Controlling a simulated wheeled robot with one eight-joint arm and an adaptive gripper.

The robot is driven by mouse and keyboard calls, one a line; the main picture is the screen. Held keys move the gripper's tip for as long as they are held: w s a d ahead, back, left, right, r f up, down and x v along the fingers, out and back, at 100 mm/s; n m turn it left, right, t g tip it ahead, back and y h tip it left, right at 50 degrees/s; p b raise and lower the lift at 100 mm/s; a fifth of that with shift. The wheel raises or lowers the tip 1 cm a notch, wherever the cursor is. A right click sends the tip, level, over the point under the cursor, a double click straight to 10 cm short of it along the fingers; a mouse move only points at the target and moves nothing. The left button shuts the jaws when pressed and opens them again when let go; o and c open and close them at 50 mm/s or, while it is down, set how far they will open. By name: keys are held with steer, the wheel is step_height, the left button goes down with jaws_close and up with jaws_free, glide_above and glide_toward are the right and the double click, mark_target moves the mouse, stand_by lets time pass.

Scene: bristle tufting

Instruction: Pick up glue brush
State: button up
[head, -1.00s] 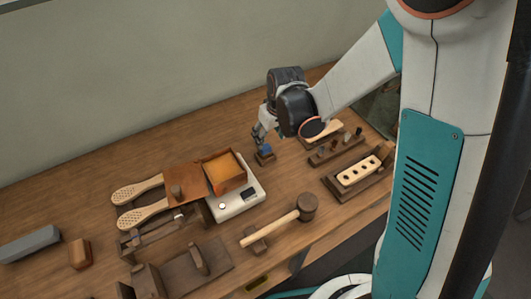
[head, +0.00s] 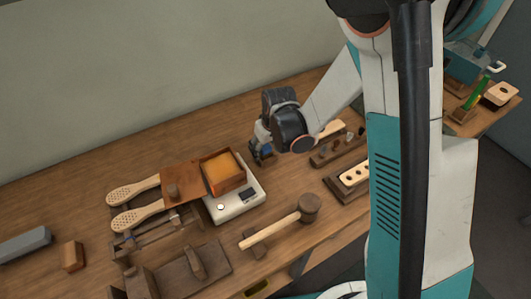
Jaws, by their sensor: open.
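My gripper (head: 262,158) is open and points down, low over the back of the bench, just right of the scale. Its fingers are small and dark here, and a small blue part shows among them. I cannot tell whether anything is between them. I cannot single out the glue brush for certain. A dark wooden rack (head: 322,160) with several small upright pieces stands right of my gripper, partly behind my arm. A green upright piece (head: 474,96) stands on a second table at the far right.
The white scale (head: 238,208) carries an orange-filled wooden box (head: 224,174). Two perforated paddles (head: 134,192) lie left of it. A mallet (head: 308,208) lies in front. A block with holes (head: 354,175) sits right. The back left of the wooden bench (head: 60,195) is clear.

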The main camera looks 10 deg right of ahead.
mark_target(265, 146)
steer(key=c, duration=1.2)
steer(key=shift+r, duration=0.1)
step_height(265, 146, up, 20)
steer(key=p, duration=0.6)
steer(key=shift+p, duration=0.3)
steer(key=o, duration=0.6)
steer(key=shift+c, duration=0.2)
steer(key=c, duration=0.4)
